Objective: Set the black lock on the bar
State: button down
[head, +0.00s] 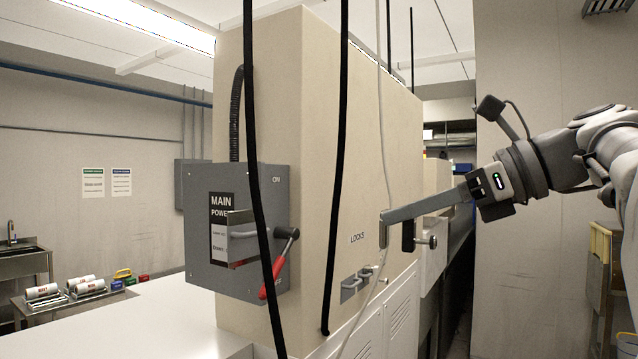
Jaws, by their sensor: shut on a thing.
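My gripper (396,229) reaches in from the right on a long grey link, in front of the cream cabinet's side. A small black block (408,236), which looks like the black lock, hangs just below the grey link at its tip. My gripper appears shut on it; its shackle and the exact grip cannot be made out. The grey MAIN POWER box (266,180) on the cabinet's left face has a grey bar (255,232) across its front and a red-handled lever (279,271) pointing down. The black block is well to the right of this box, apart from it.
Black cables (338,160) hang in front of the cabinet (390,120). Grey locks (350,288) hang under the LOCKS label. A silver knob (431,242) shows beside the black block. A white counter (130,325) runs below; coloured items (122,274) stand at far left.

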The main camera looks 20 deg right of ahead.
jog(key=w+a+r+b, duration=0.2)
jog(key=w+a+b, duration=0.1)
jog(key=w+a, duration=1.1)
jog(key=w, duration=0.3)
jog(key=shift+w+a+r+m+t+h, duration=0.2)
jog(key=shift+w+a+m+t+h, duration=0.1)
jog(key=shift+w+a+m, duration=0.1)
dwell(2.6)
jog(key=shift+a+f, duration=0.1)
jog(key=shift+w+p, duration=0.1)
jog(key=shift+p, duration=0.45)
jog(key=shift+f, duration=0.15)
dwell(0.3)
jog(key=shift+f+b, duration=1.5)
jog(key=shift+f, duration=0.75)
jog(key=c, duration=0.6)
grip_release()
